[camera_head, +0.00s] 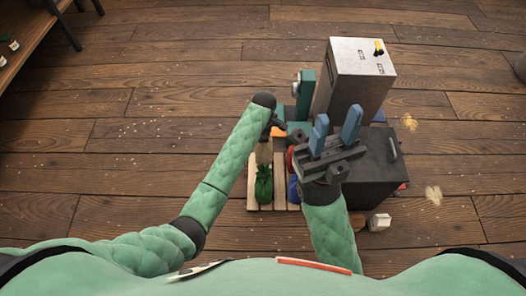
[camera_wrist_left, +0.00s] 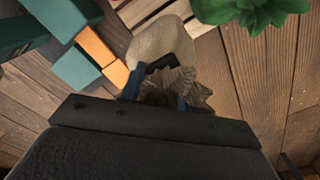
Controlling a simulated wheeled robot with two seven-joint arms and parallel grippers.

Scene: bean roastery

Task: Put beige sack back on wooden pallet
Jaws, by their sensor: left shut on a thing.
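The beige sack (camera_wrist_left: 155,38) is in my left gripper (camera_wrist_left: 160,88), whose blue fingers are shut on its gathered brown top in the left wrist view. In the head view the sack (camera_head: 264,152) is small and partly hidden by my left gripper (camera_head: 268,136). The light wooden pallet (camera_head: 252,199) lies on the floor just below it in the picture; a bit of its slats (camera_wrist_left: 140,10) shows in the left wrist view. I cannot tell whether the sack touches the pallet. My right gripper (camera_head: 336,122) is open, with nothing seen between its blue fingers.
A green, leafy-looking bundle (camera_head: 264,187) stands on the pallet, close to the sack. A tall metal-topped machine (camera_head: 345,80) and a dark cabinet (camera_head: 372,175) stand to the right. A small white block (camera_head: 379,222) lies on the floor. The floor at left is clear.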

